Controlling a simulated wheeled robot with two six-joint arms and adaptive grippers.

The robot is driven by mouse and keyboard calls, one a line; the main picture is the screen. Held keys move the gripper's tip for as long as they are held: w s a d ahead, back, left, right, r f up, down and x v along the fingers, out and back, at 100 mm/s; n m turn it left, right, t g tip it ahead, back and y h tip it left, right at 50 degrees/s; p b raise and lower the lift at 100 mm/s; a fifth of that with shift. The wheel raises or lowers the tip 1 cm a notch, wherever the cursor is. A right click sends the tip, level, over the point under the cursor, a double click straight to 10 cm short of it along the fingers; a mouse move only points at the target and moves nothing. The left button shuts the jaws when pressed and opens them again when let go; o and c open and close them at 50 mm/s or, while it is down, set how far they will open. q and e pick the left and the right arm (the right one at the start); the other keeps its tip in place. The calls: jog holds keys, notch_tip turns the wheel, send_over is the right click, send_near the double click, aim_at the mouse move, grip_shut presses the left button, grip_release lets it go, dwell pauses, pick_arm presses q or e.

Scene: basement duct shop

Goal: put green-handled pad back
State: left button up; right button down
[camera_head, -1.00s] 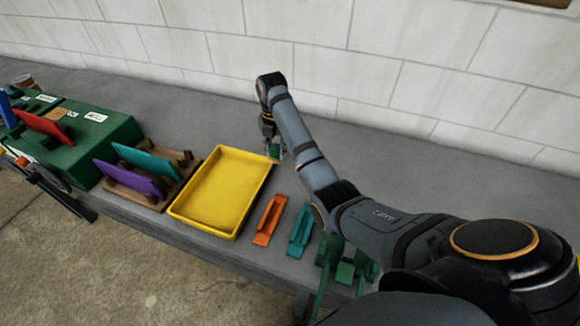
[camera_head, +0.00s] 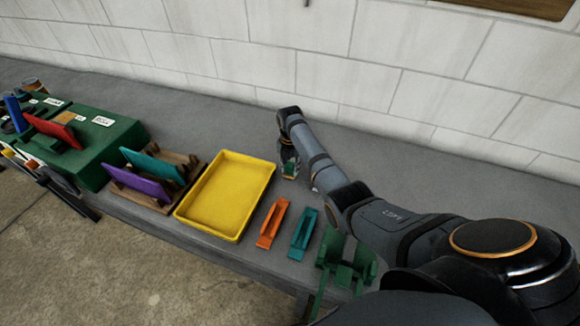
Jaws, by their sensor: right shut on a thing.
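My right gripper (camera_head: 289,169) is shut on a small green thing (camera_head: 290,167), which seems to be the green handle of the pad. It is just right of the yellow tray's far right corner, over the grey bench. The rest of the pad is mostly hidden by the gripper and too small to make out. An orange-handled piece (camera_head: 272,223) and a teal-handled piece (camera_head: 303,234) lie side by side on the bench, nearer me. My left gripper is not in view.
The yellow tray (camera_head: 226,196) is empty. Left of it, a wooden rack (camera_head: 178,187) holds a teal plate and a purple plate. A green case (camera_head: 105,147) with a red plate stands further left. A green bracket (camera_head: 343,268) stands near the front edge.

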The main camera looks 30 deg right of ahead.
aim_at(290, 165)
jog(key=shift+f, duration=0.15)
jog(key=c, duration=1)
grip_release()
jog(key=shift+r, duration=0.6)
notch_tip(290, 165, up, 10)
jog(key=shift+r+b, duration=0.2)
jog(key=shift+b, duration=1.05)
jog(key=shift+r, duration=0.4)
